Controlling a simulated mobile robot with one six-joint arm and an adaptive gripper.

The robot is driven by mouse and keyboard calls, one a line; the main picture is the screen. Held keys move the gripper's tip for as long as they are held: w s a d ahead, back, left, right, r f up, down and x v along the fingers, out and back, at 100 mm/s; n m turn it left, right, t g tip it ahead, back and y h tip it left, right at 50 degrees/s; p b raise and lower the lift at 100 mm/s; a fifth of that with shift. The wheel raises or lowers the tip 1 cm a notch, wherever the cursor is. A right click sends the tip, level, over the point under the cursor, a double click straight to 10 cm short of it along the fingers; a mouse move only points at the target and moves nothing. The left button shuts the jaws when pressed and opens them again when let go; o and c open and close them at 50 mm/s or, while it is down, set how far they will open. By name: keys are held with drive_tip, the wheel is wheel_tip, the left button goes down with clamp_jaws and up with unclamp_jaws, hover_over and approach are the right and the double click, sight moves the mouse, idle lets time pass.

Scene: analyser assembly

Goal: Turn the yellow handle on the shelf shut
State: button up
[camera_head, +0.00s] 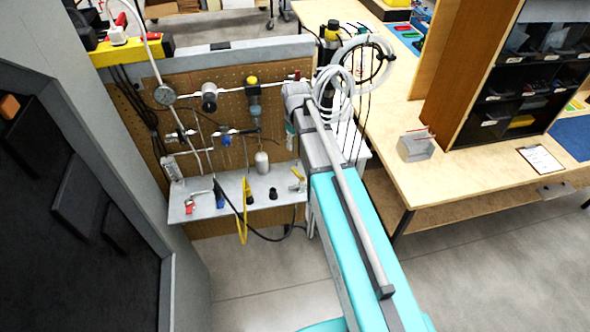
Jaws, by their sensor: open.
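A small brass valve with a yellow handle (297,175) is at the right end of the grey shelf (262,193), below the pegboard. It is small in the picture, and I cannot tell the exact angle of the handle. A longer yellow piece (243,222) hangs at the middle of the shelf's front edge, beside a black hose. I cannot make out my gripper in this view.
Coiled white tubing (334,90) hangs at right, near a wooden bench (450,180). Floor below the shelf is clear.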

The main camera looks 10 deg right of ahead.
sight(296, 172)
drive_tip(key=shift+f+b, duration=6.75)
drive_tip(key=shift+f, duration=0.05)
clamp_jaws()
